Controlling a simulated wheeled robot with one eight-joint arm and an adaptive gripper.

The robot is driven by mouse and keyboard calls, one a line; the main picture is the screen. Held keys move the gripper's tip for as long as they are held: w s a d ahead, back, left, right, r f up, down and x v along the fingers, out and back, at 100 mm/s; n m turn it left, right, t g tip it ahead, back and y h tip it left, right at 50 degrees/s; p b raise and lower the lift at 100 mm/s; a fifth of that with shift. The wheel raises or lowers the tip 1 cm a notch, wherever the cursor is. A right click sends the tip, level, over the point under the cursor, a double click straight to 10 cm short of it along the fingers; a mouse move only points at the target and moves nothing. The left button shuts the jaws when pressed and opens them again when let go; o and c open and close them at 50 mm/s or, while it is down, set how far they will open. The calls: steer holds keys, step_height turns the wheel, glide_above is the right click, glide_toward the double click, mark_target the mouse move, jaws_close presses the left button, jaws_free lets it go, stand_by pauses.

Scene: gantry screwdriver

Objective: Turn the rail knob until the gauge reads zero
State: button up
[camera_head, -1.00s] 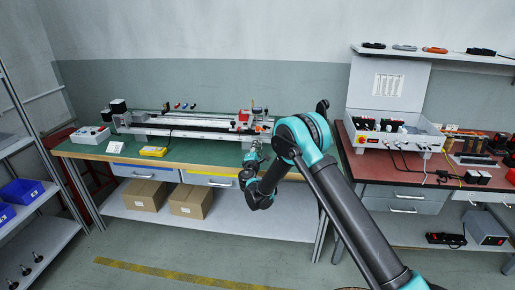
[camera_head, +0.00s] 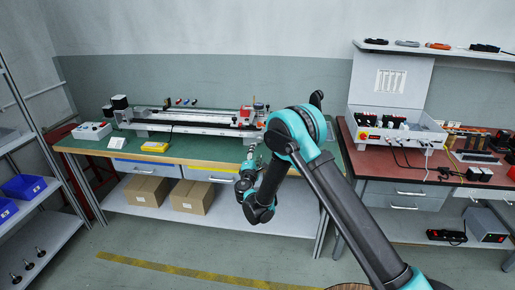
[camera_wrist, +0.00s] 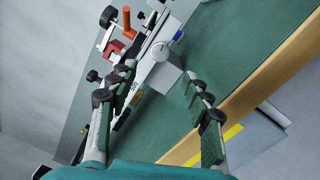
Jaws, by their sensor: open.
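The long white rail unit (camera_head: 190,128) lies along the green bench, with a red block (camera_head: 246,114) near its right end. In the wrist view, a pale round knob-like part (camera_wrist: 160,51) sits at the near end of the rail (camera_wrist: 153,78), beside a small blue part (camera_wrist: 178,36). My gripper (camera_wrist: 160,78) is open and empty; its fingers spread either side of the rail end in that view, apart from the knob-like part. It shows small at the bench's front right in the head view (camera_head: 252,154). I cannot make out a gauge reading.
A yellow box (camera_head: 155,146) and a grey control box (camera_head: 92,131) stand on the green bench (camera_head: 200,150). In the wrist view, an orange handle (camera_wrist: 127,20) and black knobs (camera_wrist: 108,16) rise beyond the rail end. A red-topped bench (camera_head: 390,165) stands to the right.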

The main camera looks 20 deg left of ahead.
steer(key=v, duration=0.3)
steer(key=shift+s+d, duration=0.1)
steer(key=shift+s, duration=0.15)
steer(key=shift+w, duration=0.1)
